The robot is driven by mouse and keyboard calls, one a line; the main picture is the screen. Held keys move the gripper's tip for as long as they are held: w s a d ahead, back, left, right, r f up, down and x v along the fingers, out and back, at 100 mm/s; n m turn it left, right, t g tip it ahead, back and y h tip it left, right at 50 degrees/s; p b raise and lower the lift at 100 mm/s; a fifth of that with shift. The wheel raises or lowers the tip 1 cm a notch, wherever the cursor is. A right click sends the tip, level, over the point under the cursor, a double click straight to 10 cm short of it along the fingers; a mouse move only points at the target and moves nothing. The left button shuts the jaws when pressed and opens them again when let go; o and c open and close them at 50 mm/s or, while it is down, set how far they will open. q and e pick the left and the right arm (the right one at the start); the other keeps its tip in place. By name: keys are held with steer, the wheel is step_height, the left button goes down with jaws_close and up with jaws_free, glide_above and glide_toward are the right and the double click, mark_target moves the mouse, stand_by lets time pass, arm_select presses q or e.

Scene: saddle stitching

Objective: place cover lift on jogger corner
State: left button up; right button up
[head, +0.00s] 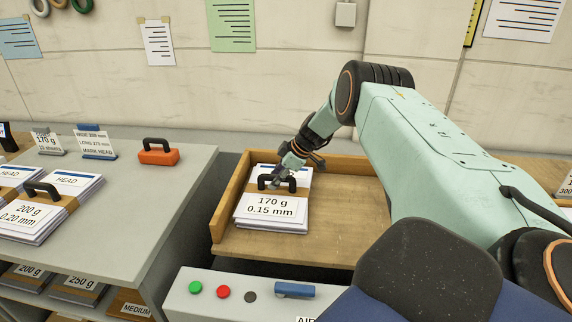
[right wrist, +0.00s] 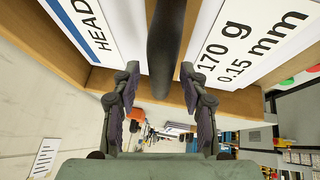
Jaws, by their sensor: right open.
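The cover lift (head: 270,221), a white stack with a brown band, a black handle and a "170 g 0.15 mm" label, lies in the left part of the wooden jogger tray (head: 345,222), near its back-left corner. It also shows large in the right wrist view (right wrist: 262,40). My right gripper (head: 288,176) is at the handle (right wrist: 166,40). Its two fingers are apart, one on each side of the bar, and I cannot tell whether they touch it. The gripper hides part of the handle in the head view. My left gripper is not in view.
A grey table (head: 140,215) on the left holds a "200 g 0.20 mm" stack (head: 35,218), an orange block with a handle (head: 158,157) and label stands. A control panel (head: 190,308) with green and red buttons stands in front of the tray. The tray's right part is bare.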

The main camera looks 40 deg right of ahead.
steer(key=p+v, duration=0.3)
steer(key=v, duration=0.8)
steer(key=shift+s+r, duration=0.25)
steer(key=shift+r, duration=0.05)
steer(key=shift+a+f, duration=0.1)
